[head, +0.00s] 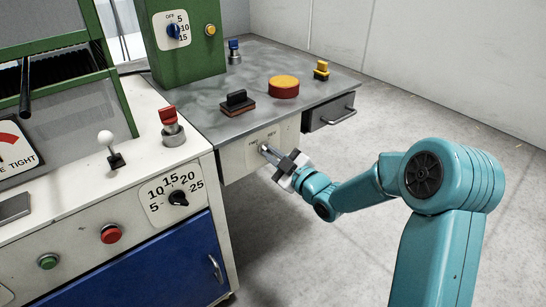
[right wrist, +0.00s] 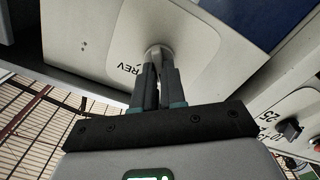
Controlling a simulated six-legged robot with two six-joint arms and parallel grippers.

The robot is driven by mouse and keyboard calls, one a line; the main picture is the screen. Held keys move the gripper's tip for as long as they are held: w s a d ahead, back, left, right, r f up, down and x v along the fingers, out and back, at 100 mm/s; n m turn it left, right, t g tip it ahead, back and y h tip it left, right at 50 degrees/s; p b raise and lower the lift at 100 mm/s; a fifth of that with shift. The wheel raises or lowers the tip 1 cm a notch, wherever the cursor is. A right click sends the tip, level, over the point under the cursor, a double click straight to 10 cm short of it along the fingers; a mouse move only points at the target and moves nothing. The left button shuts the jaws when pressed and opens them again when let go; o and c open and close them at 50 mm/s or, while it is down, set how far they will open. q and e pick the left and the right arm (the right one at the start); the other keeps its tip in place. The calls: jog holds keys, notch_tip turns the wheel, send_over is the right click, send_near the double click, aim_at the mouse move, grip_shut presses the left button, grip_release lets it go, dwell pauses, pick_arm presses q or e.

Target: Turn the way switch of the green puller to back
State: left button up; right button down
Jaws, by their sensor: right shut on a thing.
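The way switch (head: 263,148) is a small light metal lever on the pale front panel (head: 252,158) of the grey-topped bench, below the green puller's column (head: 188,50). Small lettering stands above it, with REV to the right. My right gripper (head: 274,155) reaches it from the right and is shut on it. In the right wrist view the fingers (right wrist: 158,72) close on the rounded switch (right wrist: 158,49), with REV printed beside it. The fingers hide part of the switch, so its exact setting is unclear. My left gripper is not in view.
A white cabinet (head: 75,235) with knobs and buttons stands left. The floor (head: 440,115) at right is clear.

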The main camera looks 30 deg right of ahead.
jog(key=m+b, duration=0.1)
jog(key=m, duration=0.3)
jog(key=shift+b, duration=0.35)
jog(key=shift+d+m, duration=0.15)
jog(key=shift+m, duration=2.95)
jog(key=shift+d+m, duration=0.1)
jog(key=shift+m, duration=3)
jog(key=c, duration=1.2)
grip_release()
jog(key=shift+w, duration=0.1)
